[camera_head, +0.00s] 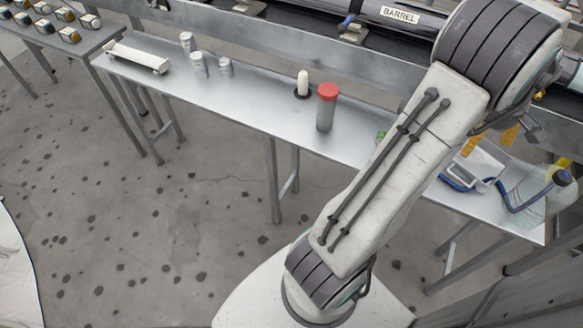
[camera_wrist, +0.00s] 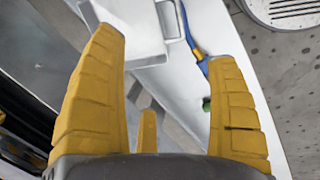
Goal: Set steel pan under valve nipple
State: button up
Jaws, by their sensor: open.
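A pale, shallow, box-like vessel (camera_head: 486,160), which looks like the steel pan, sits on the right part of the metal bench, partly hidden by my arm. In the wrist view a pale rimmed tray (camera_wrist: 135,28) shows at the top, between and beyond my fingertips. My gripper (camera_head: 490,139) is above the bench near the pan. In the wrist view its yellow fingers (camera_wrist: 165,46) are wide apart with nothing clasped between them. A small blue-handled fitting with a brass-coloured part (camera_head: 347,23), possibly the valve, is on the barrel assembly behind the bench. Its nipple cannot be made out.
A blue-handled tool (camera_wrist: 196,42) lies beside the tray. A red-capped cylinder (camera_head: 326,108), a white-topped item (camera_head: 302,84) and several small jars stand further left. Bare bench (camera_head: 262,108) lies between.

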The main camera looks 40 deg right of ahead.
jog(key=w+a+r+t, duration=0.1)
jog(key=w+a+r, duration=0.2)
jog(key=w+a, duration=0.8)
jog(key=w+a+r+t, duration=0.1)
jog(key=w+a+r, duration=0.1)
jog(key=w+a, duration=0.8)
jog(key=w+a+y, duration=0.1)
jog(key=w+a, duration=0.4)
jog(key=a, duration=0.6)
jog(key=s+a, duration=0.3)
jog(key=a, duration=0.4)
jog(key=s+a+f+y, duration=0.1)
jog(key=s+a, duration=0.2)
jog(key=a, duration=0.4)
jog(key=shift+a+t+y, duration=0.2)
jog(key=shift+t+y, duration=0.1)
jog(key=shift+t, duration=0.1)
jog(key=w+p+v, duration=0.2)
jog(key=p+v, duration=0.9)
jog(key=shift+w+r+t, duration=0.2)
jog(key=shift+r+t, duration=0.2)
jog(key=shift+r, duration=0.3)
